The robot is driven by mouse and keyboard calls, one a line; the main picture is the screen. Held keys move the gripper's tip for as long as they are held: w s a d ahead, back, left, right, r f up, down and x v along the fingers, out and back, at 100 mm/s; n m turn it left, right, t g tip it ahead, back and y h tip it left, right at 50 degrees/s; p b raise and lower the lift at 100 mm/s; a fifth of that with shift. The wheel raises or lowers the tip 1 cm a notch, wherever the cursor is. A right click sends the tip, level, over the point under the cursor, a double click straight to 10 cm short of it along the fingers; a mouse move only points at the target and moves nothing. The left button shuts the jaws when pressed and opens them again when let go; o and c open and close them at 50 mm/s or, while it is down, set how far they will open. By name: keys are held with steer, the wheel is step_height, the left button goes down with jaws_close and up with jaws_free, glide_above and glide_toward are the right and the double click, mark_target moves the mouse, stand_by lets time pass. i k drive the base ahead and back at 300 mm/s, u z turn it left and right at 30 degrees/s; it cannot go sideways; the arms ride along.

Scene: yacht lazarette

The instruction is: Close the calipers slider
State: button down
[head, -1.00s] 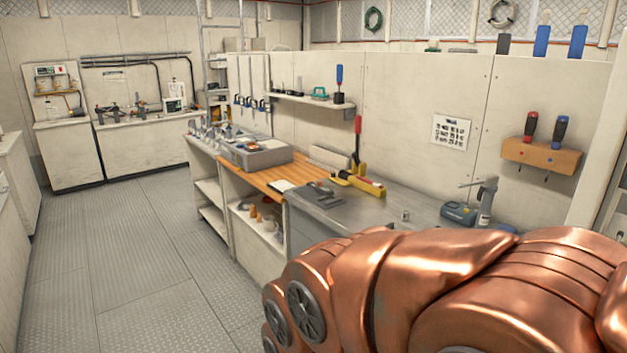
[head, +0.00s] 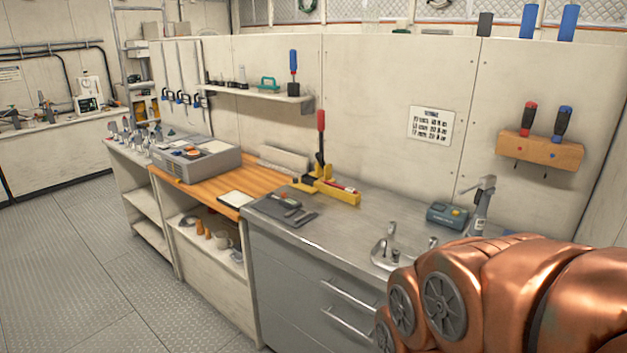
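A dark grey mat (head: 268,205) lies at the left end of the steel worktop. On it lies a dark flat tool with several prongs (head: 297,215), which may be the calipers; it is too small to tell for sure or to see where a slider stands. A small tool with an orange-red part (head: 285,199) lies at the mat's back edge. My copper-coloured arm fills the lower right, over the near end of the worktop. My gripper is not in view.
A yellow tool with an upright red handle (head: 321,160) stands behind the mat. A grey box (head: 196,163) sits on the wooden top. The middle of the steel worktop (head: 350,222) is clear, as is the floor at left.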

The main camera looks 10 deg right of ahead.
mark_target(291, 204)
steer(key=z, duration=0.1)
steer(key=i, duration=0.7)
steer(key=u, duration=0.85)
steer(key=i, duration=0.5)
steer(key=u, duration=0.55)
